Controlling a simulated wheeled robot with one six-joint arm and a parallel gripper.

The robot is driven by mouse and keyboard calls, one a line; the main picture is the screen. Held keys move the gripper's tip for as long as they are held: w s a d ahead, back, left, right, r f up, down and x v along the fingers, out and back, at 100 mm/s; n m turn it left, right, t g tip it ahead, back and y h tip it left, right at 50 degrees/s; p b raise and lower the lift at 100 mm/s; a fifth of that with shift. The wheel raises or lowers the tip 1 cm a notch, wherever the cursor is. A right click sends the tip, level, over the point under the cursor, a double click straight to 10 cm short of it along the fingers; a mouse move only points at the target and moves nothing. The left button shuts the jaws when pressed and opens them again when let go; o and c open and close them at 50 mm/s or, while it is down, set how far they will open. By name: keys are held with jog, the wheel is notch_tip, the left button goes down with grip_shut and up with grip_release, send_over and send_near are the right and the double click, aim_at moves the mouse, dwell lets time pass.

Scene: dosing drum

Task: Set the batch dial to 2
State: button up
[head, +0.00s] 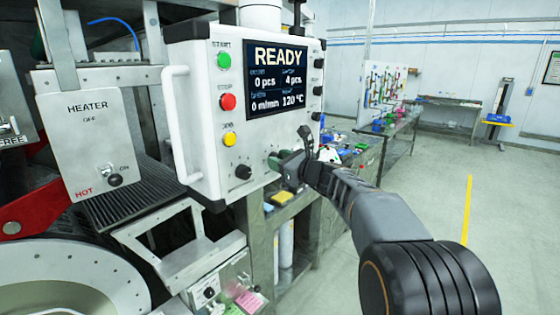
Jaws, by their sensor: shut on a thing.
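The white control panel (215,110) fills the upper middle of the head view. Its screen (276,80) reads READY, 0 pcs, 4 pcs, 0 m/min and 120 °C. A black knob (243,172) sits low on the panel face, left of my gripper. My gripper (281,163) is at the panel's lower right corner, with its jaws shut at the face. The batch dial appears to be between the jaws. The jaws cover it, so its pointer and scale cannot be read.
Green (223,60), red (227,102) and yellow (229,139) buttons run down the panel's left side, beside a white handle (178,125). A heater box (85,140) is at left. A cluttered bench (290,215) stands below. Open floor (510,210) lies right.

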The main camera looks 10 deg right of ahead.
jog(key=shift+f+b, duration=0.1)
jog(key=shift+b, duration=0.45)
jog(key=shift+n+y+b, duration=0.3)
jog(key=shift+n+b, duration=4.2)
jog(key=shift+b, duration=1.2)
jog(key=o, duration=0.9)
jog(key=b+v, duration=0.3)
jog(key=v, duration=1)
jog(key=shift+s+d+f, duration=0.15)
jog(key=shift+s, duration=0.25)
